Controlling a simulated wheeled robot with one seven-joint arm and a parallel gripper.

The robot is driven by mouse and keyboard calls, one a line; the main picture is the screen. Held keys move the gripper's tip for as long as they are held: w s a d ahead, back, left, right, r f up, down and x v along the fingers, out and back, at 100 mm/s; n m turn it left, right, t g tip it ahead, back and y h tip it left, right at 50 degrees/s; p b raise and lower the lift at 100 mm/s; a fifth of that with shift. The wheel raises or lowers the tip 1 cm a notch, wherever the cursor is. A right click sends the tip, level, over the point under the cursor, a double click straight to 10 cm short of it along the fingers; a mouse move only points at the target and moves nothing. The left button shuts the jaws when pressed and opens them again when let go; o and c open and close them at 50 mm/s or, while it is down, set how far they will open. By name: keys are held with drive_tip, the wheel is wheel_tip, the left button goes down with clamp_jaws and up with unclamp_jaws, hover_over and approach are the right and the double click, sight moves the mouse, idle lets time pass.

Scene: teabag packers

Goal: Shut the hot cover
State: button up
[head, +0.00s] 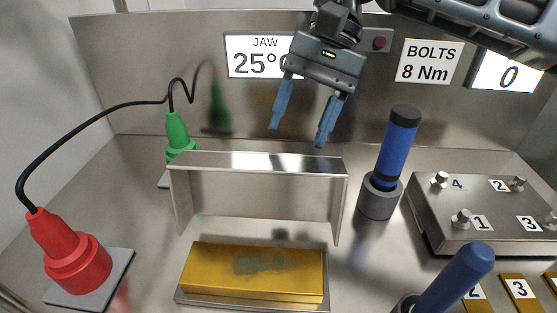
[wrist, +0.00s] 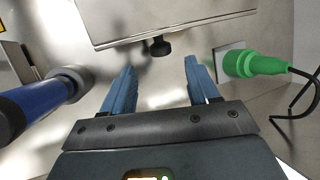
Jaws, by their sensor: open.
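The hot cover (head: 259,162) is a shallow grey metal box lid. It stands open on edge behind a yellow block (head: 250,270) with a dark stained patch on top, so the block is uncovered. The block lies on a grey metal base (head: 190,303). In the wrist view the cover (wrist: 185,22) shows at the top, with a black knob (wrist: 160,46) at its edge; the knob is hidden in the head view. My gripper (head: 297,137) is open and empty, above and behind the cover. Its blue fingers (wrist: 160,72) point toward the knob in the wrist view, apart from it.
A green plug (head: 177,132) stands left of the cover and a red plug (head: 75,255) at front left, joined by a black cable. A blue-handled tool (head: 397,145) stands upright in a holder at right. A numbered bolt plate (head: 450,215) lies farther right.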

sight(285, 164)
drive_tip(key=x, duration=0.6)
drive_tip(key=shift+s+a+f, duration=0.15)
drive_tip(key=shift+s+f, duration=0.05)
drive_tip(key=shift+f, duration=0.15)
clamp_jaws()
idle(0.3)
